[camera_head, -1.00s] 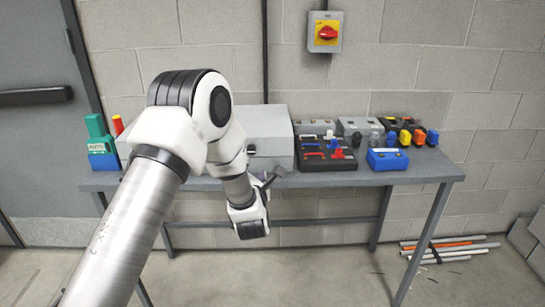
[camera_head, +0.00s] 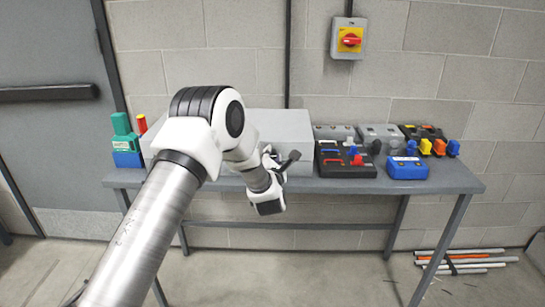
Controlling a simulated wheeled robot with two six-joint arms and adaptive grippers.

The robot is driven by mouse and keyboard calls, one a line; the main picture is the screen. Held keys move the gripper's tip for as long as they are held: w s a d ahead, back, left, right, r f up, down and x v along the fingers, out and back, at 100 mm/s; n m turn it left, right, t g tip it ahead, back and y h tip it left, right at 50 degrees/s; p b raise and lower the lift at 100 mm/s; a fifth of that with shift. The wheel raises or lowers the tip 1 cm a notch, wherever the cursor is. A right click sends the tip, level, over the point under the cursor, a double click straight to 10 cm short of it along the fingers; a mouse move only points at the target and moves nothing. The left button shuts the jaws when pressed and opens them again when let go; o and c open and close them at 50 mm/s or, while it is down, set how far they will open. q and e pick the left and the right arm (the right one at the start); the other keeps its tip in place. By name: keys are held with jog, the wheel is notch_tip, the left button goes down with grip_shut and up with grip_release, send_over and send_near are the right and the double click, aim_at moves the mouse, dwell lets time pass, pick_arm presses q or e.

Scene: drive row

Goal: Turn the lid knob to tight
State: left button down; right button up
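A large grey box (camera_head: 295,130) stands on the table, partly behind my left arm. I cannot make out a lid knob on it; the part behind my arm and gripper is hidden. My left gripper (camera_head: 280,160) is in front of the box's front face, near its right part. Its dark finger parts are small and overlap the box, so I cannot tell whether they are open, shut or touching it. My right gripper is not in view.
The grey table (camera_head: 450,180) also holds a green and blue block (camera_head: 124,140) at left. At right are a black panel with coloured handles (camera_head: 345,168), a blue box (camera_head: 407,168) and grey boxes. A red switch (camera_head: 349,40) is on the wall. Pipes (camera_head: 465,262) lie on the floor.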

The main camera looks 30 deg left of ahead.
pick_arm(q)
jog(key=shift+f, duration=0.1)
dwell(0.3)
jog(key=m+b, duration=0.2)
jog(key=m, duration=0.1)
jog(key=shift+f, duration=0.15)
jog(key=m+b, duration=0.1)
jog(key=m, duration=0.8)
jog(key=shift+b, duration=0.3)
jog(key=m, duration=0.5)
jog(key=c, duration=0.9)
grip_release()
jog(key=shift+o, duration=0.2)
